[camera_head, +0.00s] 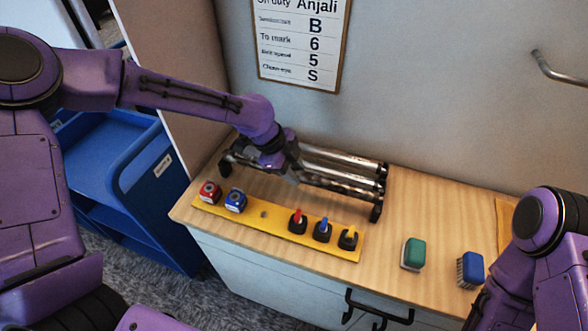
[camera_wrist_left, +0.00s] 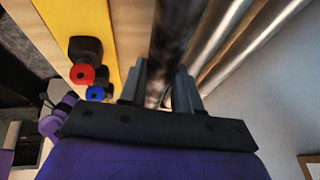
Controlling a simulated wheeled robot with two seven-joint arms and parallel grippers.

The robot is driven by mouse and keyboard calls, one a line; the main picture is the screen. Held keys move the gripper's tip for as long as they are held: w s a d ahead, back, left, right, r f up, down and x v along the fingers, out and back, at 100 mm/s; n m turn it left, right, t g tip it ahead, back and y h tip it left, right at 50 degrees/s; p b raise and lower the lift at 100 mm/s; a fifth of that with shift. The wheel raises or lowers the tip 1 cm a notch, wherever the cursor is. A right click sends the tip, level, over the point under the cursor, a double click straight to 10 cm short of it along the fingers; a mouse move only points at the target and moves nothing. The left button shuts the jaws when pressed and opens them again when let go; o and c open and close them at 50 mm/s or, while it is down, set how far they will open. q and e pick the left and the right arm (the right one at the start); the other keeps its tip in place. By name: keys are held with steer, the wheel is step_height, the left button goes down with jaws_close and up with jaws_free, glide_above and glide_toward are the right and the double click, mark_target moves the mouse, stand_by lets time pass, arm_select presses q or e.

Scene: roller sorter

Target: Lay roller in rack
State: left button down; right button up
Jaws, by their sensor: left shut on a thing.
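The black-ended rack (camera_head: 376,212) stands on the wooden counter against the wall. Bright silver rollers (camera_head: 342,160) lie across it; two show in the left wrist view (camera_wrist_left: 252,40). My left gripper (camera_head: 290,176) is over the rack's front side, pointing down. It is shut on a darker, mottled roller (camera_head: 340,186), which runs between its fingers in the left wrist view (camera_wrist_left: 174,45). This roller lies roughly parallel to the silver ones, on their near side. I cannot tell whether its ends touch the rack. My right arm is at the lower right; its gripper is out of view.
Green (camera_head: 413,253) and blue (camera_head: 471,268) brushes lie to the right. A blue cart (camera_head: 125,185) stands left. A notice (camera_head: 300,42) hangs above.

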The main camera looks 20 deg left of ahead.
arm_select(q)
steer(key=shift+f, duration=0.15)
steer(key=shift+a+f+b, duration=0.1)
steer(key=shift+f+b, duration=0.55)
steer(key=shift+f, duration=0.75)
steer(key=shift+f, duration=0.15)
stand_by(0.3)
steer(key=c, duration=0.7)
jaws_free()
